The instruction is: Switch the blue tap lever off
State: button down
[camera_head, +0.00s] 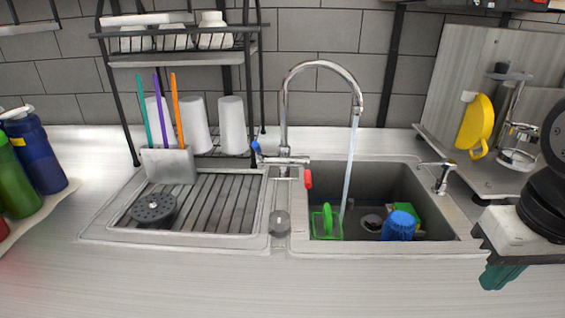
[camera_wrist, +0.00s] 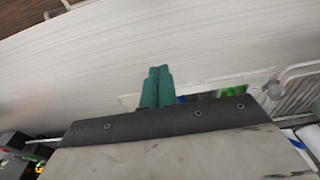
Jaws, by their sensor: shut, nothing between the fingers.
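The chrome tap (camera_head: 285,110) stands behind the sink, with water (camera_head: 350,165) running from its curved spout into the basin. Its blue lever (camera_head: 256,147) is on the left side and points up and to the left. Its red lever (camera_head: 308,179) is on the right side and points down. My gripper (camera_head: 498,276) is at the lower right, above the counter, far from the blue lever and touching nothing that I can see. Its green fingers also show closed together in the wrist view (camera_wrist: 157,85), with nothing between them. The blue lever cannot be made out in the wrist view.
The sink basin (camera_head: 440,232) holds a green brush (camera_head: 327,220) and a blue item (camera_head: 398,226). A ribbed drainboard (camera_head: 225,205) and a utensil holder (camera_head: 168,166) lie left of the tap. A cup rack (camera_head: 185,60) stands behind. The front counter (camera_head: 200,285) is clear.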

jog(key=shift+a, duration=0.1)
jog(key=w+a+r, duration=0.3)
jog(key=w+a, duration=0.7)
jog(key=w, duration=0.2)
jog(key=w+a+r+g, duration=0.1)
jog(key=w+a+r, duration=0.2)
jog(key=w+a, duration=0.85)
jog(key=w+a+r, duration=0.3)
jog(key=w+a, duration=0.5)
jog(key=w, duration=0.6)
jog(key=w+a+r+m+y, duration=0.1)
jog(key=w+a+r, duration=0.1)
jog(key=r, duration=0.4)
jog(key=shift+w+a+m+y, duration=0.3)
jog(key=shift+w+a, duration=0.05)
jog(key=shift+a, duration=0.25)
